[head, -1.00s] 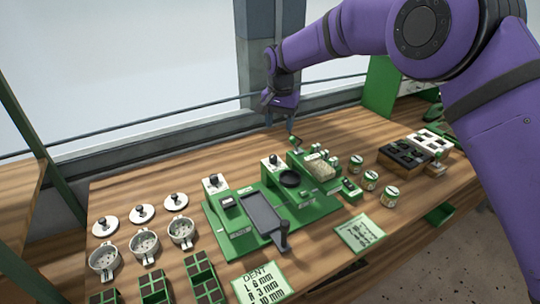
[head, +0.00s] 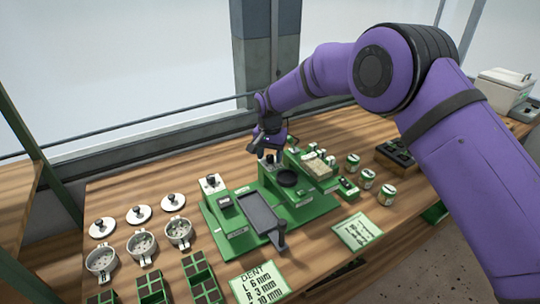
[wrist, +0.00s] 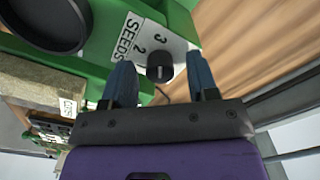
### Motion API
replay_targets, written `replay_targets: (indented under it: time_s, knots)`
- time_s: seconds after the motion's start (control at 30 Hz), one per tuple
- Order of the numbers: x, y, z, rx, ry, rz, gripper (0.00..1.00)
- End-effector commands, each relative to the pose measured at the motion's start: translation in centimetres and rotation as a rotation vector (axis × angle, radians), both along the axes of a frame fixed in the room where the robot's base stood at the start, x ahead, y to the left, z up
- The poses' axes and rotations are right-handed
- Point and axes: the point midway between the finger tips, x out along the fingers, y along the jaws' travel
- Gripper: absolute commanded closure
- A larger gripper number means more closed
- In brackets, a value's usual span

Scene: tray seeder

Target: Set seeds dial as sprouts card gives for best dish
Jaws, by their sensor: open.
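The seeds dial is a black knob (wrist: 160,68) on a white plate marked SEEDS (wrist: 132,38), with 2 and 3 readable in the wrist view. Its pointer setting cannot be told. My gripper (wrist: 158,62) is open, with its blue-grey fingers on either side of the knob; contact cannot be told. In the head view my gripper (head: 268,152) is over the back of the green seeder (head: 232,238) and partly hides the dial. A green-edged card (head: 358,231) lies in front, its writing too small to read; whether it is the sprouts card cannot be told.
A second knob on a white plate (head: 211,183) stands at the seeder's left. A DENT card (head: 259,283) lies at the front. Strainer-like dishes (head: 101,263), lids (head: 102,227) and green trays (head: 152,288) fill the left. Small jars (head: 368,178) stand at the right. The window is behind.

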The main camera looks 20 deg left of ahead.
Motion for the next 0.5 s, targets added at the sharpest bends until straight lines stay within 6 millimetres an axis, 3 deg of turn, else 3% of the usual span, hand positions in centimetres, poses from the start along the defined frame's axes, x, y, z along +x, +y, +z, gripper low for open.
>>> replay_targets:
  time_s: [0.3,0.37,0.5]
  knots:
    - [0.0,-0.01,-0.27,0.0,0.0,0.0,0.46]
    - [0.0,-0.01,-0.26,0.0,0.0,0.0,0.58]
    - [0.0,-0.01,-0.25,0.0,0.0,0.0,0.9]
